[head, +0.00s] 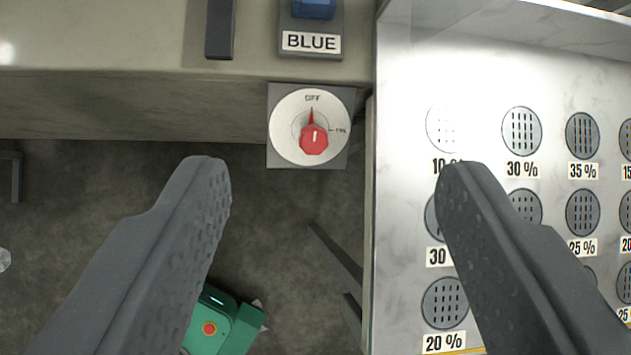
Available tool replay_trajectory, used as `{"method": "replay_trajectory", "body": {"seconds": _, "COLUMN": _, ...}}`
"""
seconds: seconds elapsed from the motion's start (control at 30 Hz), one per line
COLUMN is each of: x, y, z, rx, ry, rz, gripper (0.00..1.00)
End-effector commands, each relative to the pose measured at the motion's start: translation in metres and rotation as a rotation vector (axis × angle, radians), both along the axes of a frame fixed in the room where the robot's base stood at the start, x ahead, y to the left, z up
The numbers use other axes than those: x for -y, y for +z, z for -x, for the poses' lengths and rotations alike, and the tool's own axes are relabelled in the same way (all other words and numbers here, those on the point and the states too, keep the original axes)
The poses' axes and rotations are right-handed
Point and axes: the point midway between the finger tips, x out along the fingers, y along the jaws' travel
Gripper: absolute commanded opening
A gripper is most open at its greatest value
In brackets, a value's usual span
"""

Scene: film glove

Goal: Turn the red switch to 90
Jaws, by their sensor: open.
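The red switch (313,139) is a small knob on a round white dial (284,132) with a grey square backing, at the upper middle of the head view. Its red pointer points up to the mark OFF. Another mark sits at the dial's right side, too small to read surely. My gripper (331,172) is open and empty, its two dark fingers reaching up from the lower left and lower right. The switch shows between the fingers, a little above the line of their tips, and neither finger covers it.
A blue part (314,8) with a BLUE label (311,42) sits above the dial on a grey-green bench (130,50). A white panel (400,60) with slotted discs and percent labels stands at right. A green device (235,325) lies below on the dark floor (270,220).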

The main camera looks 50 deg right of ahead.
Motion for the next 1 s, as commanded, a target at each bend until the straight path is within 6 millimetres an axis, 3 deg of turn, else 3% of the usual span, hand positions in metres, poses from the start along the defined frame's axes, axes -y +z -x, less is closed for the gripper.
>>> {"method": "replay_trajectory", "body": {"seconds": 0.03, "x": 0.002, "y": -0.028, "z": -0.007, "rx": -0.040, "ry": 0.021, "rz": 0.013, "gripper": 0.55}}
{"method": "replay_trajectory", "body": {"seconds": 0.1, "x": 0.006, "y": -0.060, "z": -0.013, "rx": -0.088, "ry": 0.053, "rz": 0.035, "gripper": 0.55}}
{"method": "replay_trajectory", "body": {"seconds": 0.2, "x": 0.013, "y": -0.101, "z": -0.020, "rx": -0.144, "ry": 0.092, "rz": 0.060, "gripper": 0.55}}
{"method": "replay_trajectory", "body": {"seconds": 0.33, "x": 0.020, "y": -0.140, "z": -0.021, "rx": -0.204, "ry": 0.135, "rz": 0.086, "gripper": 0.55}}
{"method": "replay_trajectory", "body": {"seconds": 0.43, "x": 0.023, "y": -0.158, "z": -0.021, "rx": -0.230, "ry": 0.154, "rz": 0.096, "gripper": 0.55}}
{"method": "replay_trajectory", "body": {"seconds": 0.73, "x": 0.021, "y": -0.183, "z": -0.028, "rx": -0.242, "ry": 0.164, "rz": 0.103, "gripper": 0.55}}
{"method": "replay_trajectory", "body": {"seconds": 1.0, "x": 0.013, "y": -0.227, "z": -0.045, "rx": -0.240, "ry": 0.163, "rz": 0.103, "gripper": 0.55}}
